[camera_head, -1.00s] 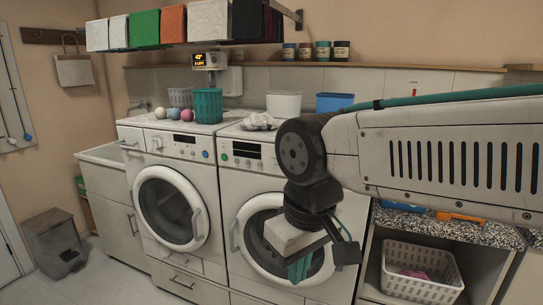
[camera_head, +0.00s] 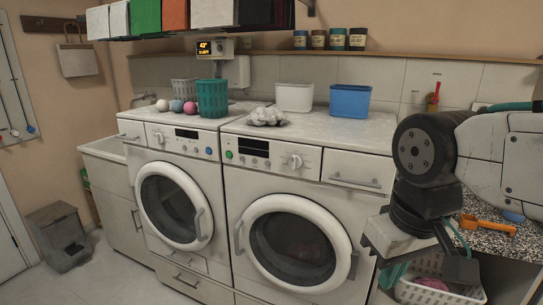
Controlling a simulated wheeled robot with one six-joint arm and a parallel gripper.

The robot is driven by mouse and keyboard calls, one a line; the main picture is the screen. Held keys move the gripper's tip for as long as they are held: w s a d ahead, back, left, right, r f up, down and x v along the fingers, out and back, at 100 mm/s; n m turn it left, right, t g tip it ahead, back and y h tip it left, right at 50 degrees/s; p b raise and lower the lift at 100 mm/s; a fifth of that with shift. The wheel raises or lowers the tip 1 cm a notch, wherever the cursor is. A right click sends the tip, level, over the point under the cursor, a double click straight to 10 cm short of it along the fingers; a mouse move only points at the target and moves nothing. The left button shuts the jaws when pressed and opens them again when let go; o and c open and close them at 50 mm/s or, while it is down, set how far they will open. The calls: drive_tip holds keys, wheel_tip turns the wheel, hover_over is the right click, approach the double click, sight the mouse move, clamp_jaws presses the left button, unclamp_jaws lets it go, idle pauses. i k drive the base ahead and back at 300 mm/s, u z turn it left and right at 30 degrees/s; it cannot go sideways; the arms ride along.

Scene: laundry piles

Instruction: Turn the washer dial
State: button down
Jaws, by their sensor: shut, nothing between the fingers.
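Two white front-loading machines stand side by side; I cannot tell which one the task means. The right machine (camera_head: 232,205) has a white dial (camera_head: 294,161) on its panel, right of a dark display. The left machine (camera_head: 140,165) has a smaller white knob (camera_head: 159,138) left of its display and a blue button on the right. Both round doors look shut.
A teal basket (camera_head: 212,98), a white bin (camera_head: 294,97), a blue bin (camera_head: 350,101) and crumpled cloth (camera_head: 267,116) stand on the machines. The space before the panels is clear.

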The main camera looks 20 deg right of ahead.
sight(294, 162)
drive_tip(key=z, duration=0.05)
drive_tip(key=k, duration=0.5)
drive_tip(key=z, duration=1.35)
drive_tip(key=i, duration=1.2)
drive_tip(key=u, duration=1.85)
